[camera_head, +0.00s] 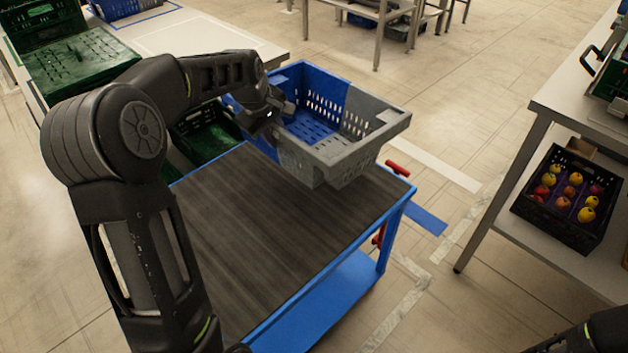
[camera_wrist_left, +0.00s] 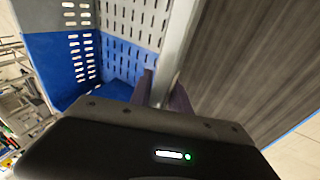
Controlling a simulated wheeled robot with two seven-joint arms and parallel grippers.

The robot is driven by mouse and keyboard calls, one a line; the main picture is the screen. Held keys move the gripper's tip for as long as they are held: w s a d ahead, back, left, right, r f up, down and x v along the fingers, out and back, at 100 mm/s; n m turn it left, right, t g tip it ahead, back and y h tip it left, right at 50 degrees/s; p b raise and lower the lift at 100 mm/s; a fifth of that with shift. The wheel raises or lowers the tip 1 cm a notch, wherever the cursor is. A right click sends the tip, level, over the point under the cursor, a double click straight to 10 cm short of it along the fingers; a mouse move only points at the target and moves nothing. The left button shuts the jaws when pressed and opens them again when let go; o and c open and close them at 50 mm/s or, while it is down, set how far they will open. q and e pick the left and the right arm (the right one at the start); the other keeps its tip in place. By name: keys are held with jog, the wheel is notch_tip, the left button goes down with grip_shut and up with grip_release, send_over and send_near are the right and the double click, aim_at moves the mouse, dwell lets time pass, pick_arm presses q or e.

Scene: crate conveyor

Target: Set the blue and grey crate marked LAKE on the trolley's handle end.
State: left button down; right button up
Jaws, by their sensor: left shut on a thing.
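The blue and grey crate (camera_head: 355,152) is empty and roughly upright over the far end of the trolley (camera_head: 250,220), partly past its far edge. I cannot tell whether its base touches the dark top. No LAKE marking is readable. My left gripper (camera_head: 273,118) is shut on the crate's wall at its left side; the left wrist view shows the fingers (camera_wrist_left: 162,92) on either side of the grey rim, with the crate's blue wall (camera_wrist_left: 62,62) beyond. Red grips (camera_head: 397,169) show at the trolley's right far corner. My right gripper is out of view.
Green crates (camera_head: 85,70) stand on the pale bench at the left. A table at the right has a black crate of fruit (camera_head: 543,225) on its lower shelf. The near trolley top is bare. Open floor lies between trolley and right table.

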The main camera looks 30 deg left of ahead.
aim_at(278, 153)
pick_arm(q)
jog(key=shift+r, duration=0.25)
jog(key=shift+r+p, duration=0.1)
jog(key=shift+p, duration=0.35)
jog(key=shift+d+t+p, duration=0.15)
jog(key=shift+t+p, duration=0.15)
jog(key=shift+t, duration=0.1)
jog(key=shift+f, duration=3.15)
jog(key=shift+f+b, duration=0.1)
jog(key=shift+b, duration=0.2)
jog(key=shift+d+f, duration=0.1)
jog(key=shift+f, duration=1.8)
